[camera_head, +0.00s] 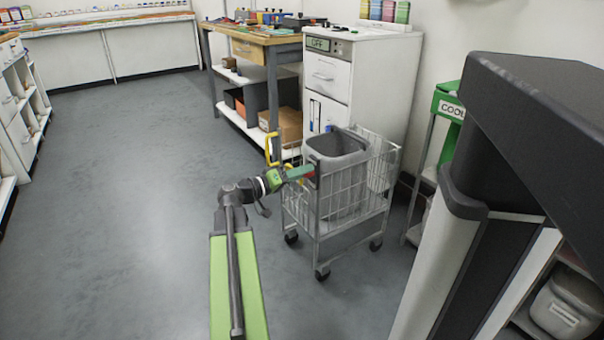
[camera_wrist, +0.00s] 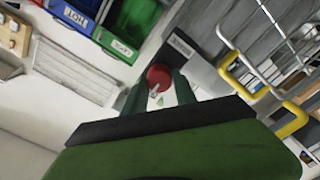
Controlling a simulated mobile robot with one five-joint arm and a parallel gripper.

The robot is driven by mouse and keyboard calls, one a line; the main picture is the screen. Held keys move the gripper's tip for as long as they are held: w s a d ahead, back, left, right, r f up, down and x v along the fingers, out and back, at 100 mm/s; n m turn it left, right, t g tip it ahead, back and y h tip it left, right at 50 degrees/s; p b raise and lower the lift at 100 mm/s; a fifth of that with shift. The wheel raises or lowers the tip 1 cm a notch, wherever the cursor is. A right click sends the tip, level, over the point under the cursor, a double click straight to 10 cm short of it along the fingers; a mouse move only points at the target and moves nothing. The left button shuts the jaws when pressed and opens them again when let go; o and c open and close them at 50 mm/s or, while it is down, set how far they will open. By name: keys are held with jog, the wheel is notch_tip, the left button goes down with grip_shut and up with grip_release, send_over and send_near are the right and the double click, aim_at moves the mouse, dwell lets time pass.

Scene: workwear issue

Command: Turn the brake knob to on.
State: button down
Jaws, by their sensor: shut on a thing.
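The brake knob (camera_wrist: 158,76) is round and red. In the wrist view it sits between the tips of my two green fingers, with a small pale mark at its lower edge. My gripper (camera_wrist: 154,92) is shut on it. In the head view my gripper (camera_head: 303,172) reaches the near left corner of a wire cart (camera_head: 338,221), and a bit of red shows at its fingertips. A dark plate with a pale label (camera_wrist: 181,46) is beside the knob; I cannot read it. Which way the knob points is too small to tell.
The cart stands on casters and holds a grey bin (camera_head: 338,147). A yellow handle (camera_head: 272,149) is just behind my gripper. A white cabinet (camera_head: 365,75) and a workbench (camera_head: 262,40) stand behind. The floor at left is clear.

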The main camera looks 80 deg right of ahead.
jog(key=shift+f+n, duration=0.1)
jog(key=shift+n, duration=4.1)
jog(key=c, duration=1)
grip_release()
jog(key=v, duration=1.7)
jog(key=shift+w, duration=0.15)
jog(key=shift+a, duration=0.15)
